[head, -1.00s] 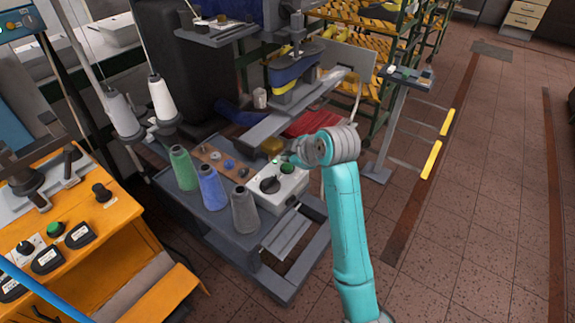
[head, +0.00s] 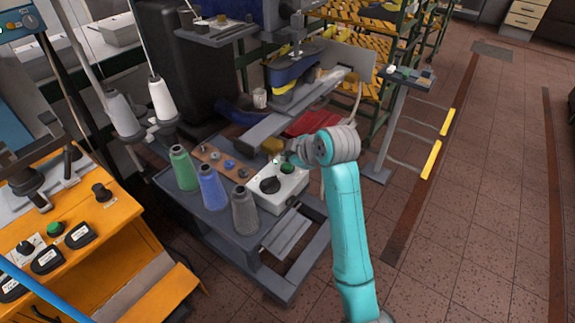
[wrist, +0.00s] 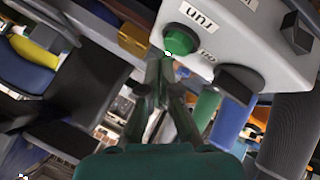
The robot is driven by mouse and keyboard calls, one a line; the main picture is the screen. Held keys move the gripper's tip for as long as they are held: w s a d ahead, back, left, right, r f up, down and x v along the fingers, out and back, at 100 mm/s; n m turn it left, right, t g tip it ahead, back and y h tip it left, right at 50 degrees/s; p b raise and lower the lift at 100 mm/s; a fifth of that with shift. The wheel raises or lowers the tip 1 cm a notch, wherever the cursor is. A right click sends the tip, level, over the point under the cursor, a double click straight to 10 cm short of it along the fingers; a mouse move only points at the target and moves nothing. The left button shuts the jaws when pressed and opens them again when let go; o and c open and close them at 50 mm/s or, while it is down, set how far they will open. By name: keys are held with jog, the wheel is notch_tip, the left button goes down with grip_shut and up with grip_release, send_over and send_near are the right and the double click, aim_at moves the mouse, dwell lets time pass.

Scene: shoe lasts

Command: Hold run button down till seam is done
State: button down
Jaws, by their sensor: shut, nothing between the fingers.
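The run button is a green round cap (wrist: 181,38) on the white control box (wrist: 230,35), with a label reading RUN upside down beside it in the wrist view. In the head view the button (head: 288,168) is on top of the box (head: 289,190), next to a black knob (head: 270,185). My gripper (wrist: 167,66) is shut and empty. Its fingertips are at the near edge of the button in the wrist view. I cannot tell whether they touch it or press it down. In the head view my gripper (head: 290,157) is just above the box.
Green, blue and grey thread cones (head: 212,187) stand left of the box on the grey table. The machine with a blue and yellow piece (head: 290,72) is behind. An orange console (head: 110,210) is at left. The tiled floor at right is open.

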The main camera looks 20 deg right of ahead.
jog(key=shift+f, duration=0.2)
jog(key=shift+f, duration=0.2)
